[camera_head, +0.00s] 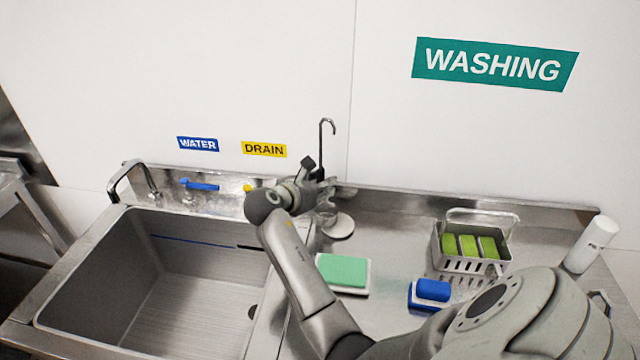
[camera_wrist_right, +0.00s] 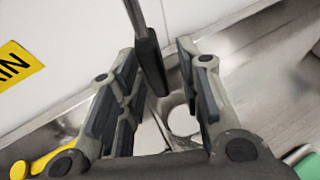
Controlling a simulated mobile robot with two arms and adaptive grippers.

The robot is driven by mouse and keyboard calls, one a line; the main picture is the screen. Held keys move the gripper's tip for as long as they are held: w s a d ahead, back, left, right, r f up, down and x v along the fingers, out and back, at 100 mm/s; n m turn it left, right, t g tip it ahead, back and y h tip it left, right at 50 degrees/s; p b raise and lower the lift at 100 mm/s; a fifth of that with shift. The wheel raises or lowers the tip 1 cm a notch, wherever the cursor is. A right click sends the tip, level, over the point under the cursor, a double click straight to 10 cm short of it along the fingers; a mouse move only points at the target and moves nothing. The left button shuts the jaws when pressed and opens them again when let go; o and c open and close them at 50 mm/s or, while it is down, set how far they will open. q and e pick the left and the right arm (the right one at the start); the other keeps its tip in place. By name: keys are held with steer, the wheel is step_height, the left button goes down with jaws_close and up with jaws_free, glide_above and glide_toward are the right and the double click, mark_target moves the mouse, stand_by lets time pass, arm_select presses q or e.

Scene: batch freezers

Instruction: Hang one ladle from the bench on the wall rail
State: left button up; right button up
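In the right wrist view the fingers of my right gripper (camera_wrist_right: 155,60) are apart. The ladle's dark grip (camera_wrist_right: 151,66) lies between them, with a gap visible on each side. The lower end of the ladle is partly hidden by the gripper, near a round pale dish (camera_head: 341,228). The wall rail is not in view. My left gripper is not in view.
A deep steel sink (camera_head: 100,322) with a tap (camera_head: 128,180) is at the left. The wall above is mostly bare.

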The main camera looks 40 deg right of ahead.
steer(key=shift+r, duration=0.1)
steer(key=b+v, duration=0.1)
steer(key=v, duration=1.1)
